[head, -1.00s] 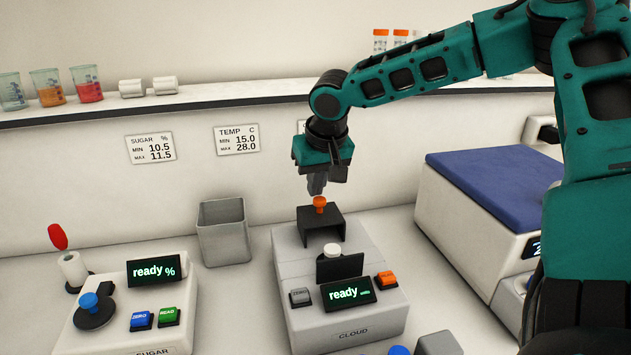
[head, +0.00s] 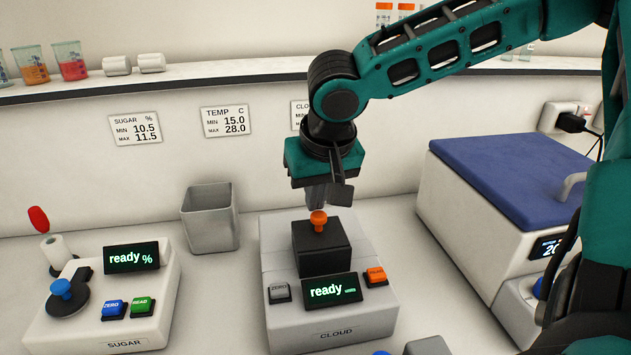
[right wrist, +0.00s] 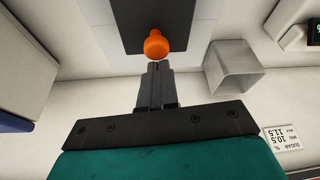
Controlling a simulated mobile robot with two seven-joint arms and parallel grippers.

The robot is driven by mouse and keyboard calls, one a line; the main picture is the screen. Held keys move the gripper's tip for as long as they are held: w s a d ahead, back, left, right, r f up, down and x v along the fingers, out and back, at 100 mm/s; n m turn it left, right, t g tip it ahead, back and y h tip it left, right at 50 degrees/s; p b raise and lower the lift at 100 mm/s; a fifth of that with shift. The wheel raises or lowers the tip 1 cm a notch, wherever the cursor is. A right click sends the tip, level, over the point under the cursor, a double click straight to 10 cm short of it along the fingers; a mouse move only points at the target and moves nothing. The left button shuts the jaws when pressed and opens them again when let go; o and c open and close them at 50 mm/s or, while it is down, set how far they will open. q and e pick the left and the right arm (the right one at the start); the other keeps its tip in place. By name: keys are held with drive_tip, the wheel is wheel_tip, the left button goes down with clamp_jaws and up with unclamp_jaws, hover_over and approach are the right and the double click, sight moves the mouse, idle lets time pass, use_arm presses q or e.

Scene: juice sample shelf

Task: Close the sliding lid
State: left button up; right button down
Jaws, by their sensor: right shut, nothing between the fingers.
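The sliding lid (head: 322,258) is a black cover with an orange knob (head: 318,221) on the grey CLOUD device (head: 335,320). It sits forward, right behind the ready display, and the white-capped vial is hidden. My right gripper (head: 317,203) points down just behind the knob, with its fingers together and nothing between them. In the right wrist view the fingertips (right wrist: 158,66) are at the orange knob (right wrist: 156,43), touching or nearly so; the black lid (right wrist: 150,18) lies beyond. My left gripper is not in view.
A grey open bin (head: 210,218) stands left of the device. The SUGAR device (head: 105,325) is at the lower left. A white box with a blue lid (head: 510,175) stands on the right. A ledge (head: 230,80) runs along the back.

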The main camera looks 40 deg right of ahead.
sight(325, 240)
drive_tip(key=shift+s+a, duration=0.2)
drive_tip(key=shift+a, duration=0.05)
drive_tip(key=shift+f, duration=0.1)
drive_tip(key=shift+s, duration=0.1)
drive_tip(key=shift+r, duration=0.3)
drive_tip(key=p+v, duration=0.1)
drive_tip(key=v, duration=1.1)
drive_tip(key=shift+r+p, duration=0.3)
drive_tip(key=shift+p, duration=0.05)
